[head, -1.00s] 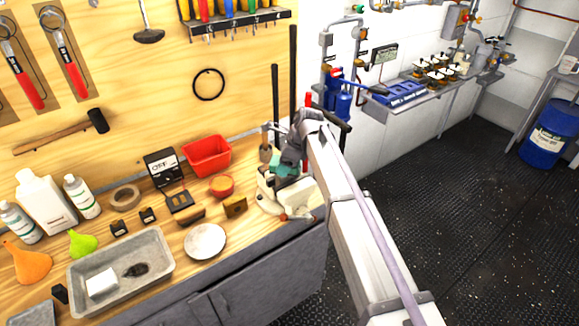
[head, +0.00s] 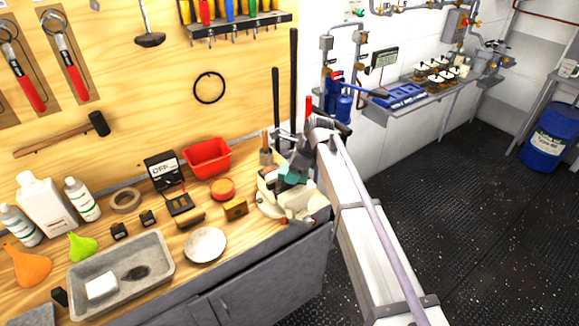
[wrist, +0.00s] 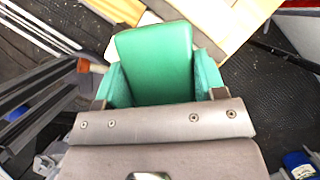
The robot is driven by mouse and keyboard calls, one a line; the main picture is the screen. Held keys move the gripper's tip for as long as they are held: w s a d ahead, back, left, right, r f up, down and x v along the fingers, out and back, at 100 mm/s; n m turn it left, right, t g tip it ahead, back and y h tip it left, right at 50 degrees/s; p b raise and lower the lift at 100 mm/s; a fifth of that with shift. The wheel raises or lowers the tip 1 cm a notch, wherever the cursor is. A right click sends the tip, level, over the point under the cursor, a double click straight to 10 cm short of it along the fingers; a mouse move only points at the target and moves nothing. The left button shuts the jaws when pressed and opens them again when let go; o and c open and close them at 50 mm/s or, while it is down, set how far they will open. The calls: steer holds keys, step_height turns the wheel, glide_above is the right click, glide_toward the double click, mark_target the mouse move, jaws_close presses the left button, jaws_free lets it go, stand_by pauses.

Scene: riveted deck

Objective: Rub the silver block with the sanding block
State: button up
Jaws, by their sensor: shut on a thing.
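My gripper (wrist: 160,85) is shut on a green block, which I take to be the sanding block (wrist: 152,62). The block sits between the two green fingers in the wrist view. In the head view my gripper (head: 292,177) is at the right end of the wooden bench, low over a cream-coloured vise (head: 272,197). The arm and gripper cover part of the vise. I cannot make out the silver block for certain; it may be hidden behind my gripper. Whether the green block touches anything cannot be told.
A grey tray (head: 150,290) holds a white block. Tall dark handles (head: 293,80) stand behind my gripper. Dark floor (head: 450,240) is open on the right.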

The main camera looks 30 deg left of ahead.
mark_target(286, 163)
steer(key=shift+f, duration=0.15)
steer(key=shift+w+a, duration=0.25)
steer(key=shift+a, duration=0.4)
steer(key=shift+w+a, duration=0.25)
steer(key=shift+a, duration=0.4)
steer(key=shift+w+a, duration=0.25)
steer(key=shift+a, duration=0.4)
steer(key=shift+r, duration=0.2)
step_height(286, 163, up, 6)
steer(key=p, duration=0.6)
step_height(286, 163, up, 3)
steer(key=p, duration=0.3)
steer(key=shift+r, duration=0.1)
